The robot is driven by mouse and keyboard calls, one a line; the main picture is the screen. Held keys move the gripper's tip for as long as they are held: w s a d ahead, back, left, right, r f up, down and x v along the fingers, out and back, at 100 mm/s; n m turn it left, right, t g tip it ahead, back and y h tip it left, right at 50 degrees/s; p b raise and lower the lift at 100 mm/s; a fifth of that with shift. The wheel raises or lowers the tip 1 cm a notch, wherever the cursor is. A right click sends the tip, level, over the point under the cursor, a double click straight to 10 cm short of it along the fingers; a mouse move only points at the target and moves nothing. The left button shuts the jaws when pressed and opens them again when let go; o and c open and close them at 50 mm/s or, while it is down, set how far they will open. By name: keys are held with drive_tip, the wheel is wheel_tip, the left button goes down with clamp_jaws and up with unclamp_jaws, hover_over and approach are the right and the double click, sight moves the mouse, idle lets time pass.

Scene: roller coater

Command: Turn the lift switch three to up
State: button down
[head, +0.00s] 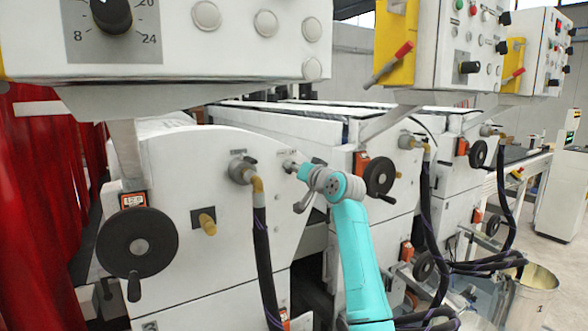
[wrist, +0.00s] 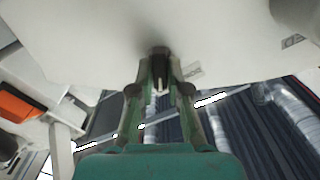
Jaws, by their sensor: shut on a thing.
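A small dark switch knob (wrist: 159,53) sits on the white machine panel in the wrist view, with a small printed label (wrist: 193,70) beside it. I take it to be the lift switch, but the label is too small to read. My gripper (wrist: 160,80) is shut on this knob, one finger on each side. In the head view my gripper (head: 295,169) reaches the upper right of the front white panel (head: 225,150). The knob is mostly hidden there by the gripper. Its exact turned position is hard to tell.
A pipe fitting with a black hose (head: 262,240) is left of my gripper. A black handwheel (head: 380,176) is close on its right, and another handwheel (head: 137,243) is at lower left. A control box (head: 180,40) overhangs above. Red curtains (head: 40,200) hang at far left.

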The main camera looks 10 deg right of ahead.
drive_tip(key=c, duration=1.1)
unclamp_jaws()
drive_tip(key=shift+c, duration=0.2)
drive_tip(key=v, duration=1.2)
